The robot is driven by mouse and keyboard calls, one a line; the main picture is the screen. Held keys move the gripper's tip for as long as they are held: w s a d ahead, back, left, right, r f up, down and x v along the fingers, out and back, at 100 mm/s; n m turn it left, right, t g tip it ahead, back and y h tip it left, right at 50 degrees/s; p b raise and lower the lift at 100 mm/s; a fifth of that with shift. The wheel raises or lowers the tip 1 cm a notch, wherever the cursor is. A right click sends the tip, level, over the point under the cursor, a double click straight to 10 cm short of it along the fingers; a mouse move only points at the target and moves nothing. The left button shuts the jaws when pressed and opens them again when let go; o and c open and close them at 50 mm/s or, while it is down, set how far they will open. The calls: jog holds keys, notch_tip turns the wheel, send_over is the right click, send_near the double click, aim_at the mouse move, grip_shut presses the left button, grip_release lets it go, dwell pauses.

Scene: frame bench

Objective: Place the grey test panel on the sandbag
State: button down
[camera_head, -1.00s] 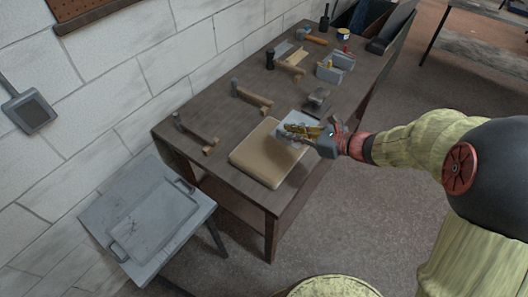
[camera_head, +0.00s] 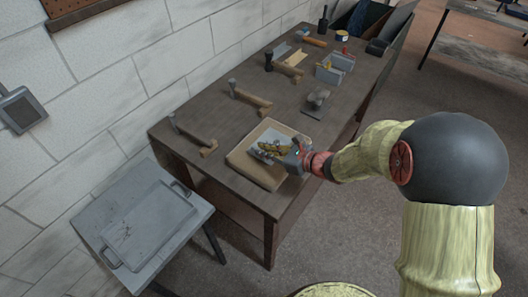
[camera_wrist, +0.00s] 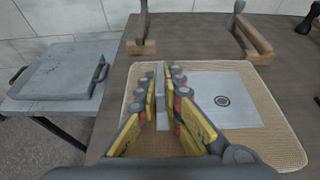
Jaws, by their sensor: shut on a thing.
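The grey test panel (camera_head: 283,132) is a thin, light grey plate. In the wrist view the panel (camera_wrist: 240,85) looks flat, with a dark ring near its middle. My gripper (camera_head: 262,150), with yellow-sided fingers, is shut on the panel, near its left side in the wrist view (camera_wrist: 165,98). The tan sandbag (camera_head: 240,161) lies flat at the near end of the bench, directly under the panel. Sandbag shows around the panel in the wrist view (camera_wrist: 285,138). I cannot tell whether panel and sandbag touch. The fingers hide part of the panel.
Several hammers stand along the bench (camera_head: 220,108), the nearest (camera_head: 190,135) just beyond the sandbag. A grey block-like tool (camera_head: 316,102) lies to the right, with a grey open box (camera_head: 335,70) behind. A grey tray (camera_head: 150,225) rests on a low side table at left.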

jog(key=c, duration=2.4)
grip_release()
jog(key=shift+f, duration=0.1)
jog(key=o, duration=0.5)
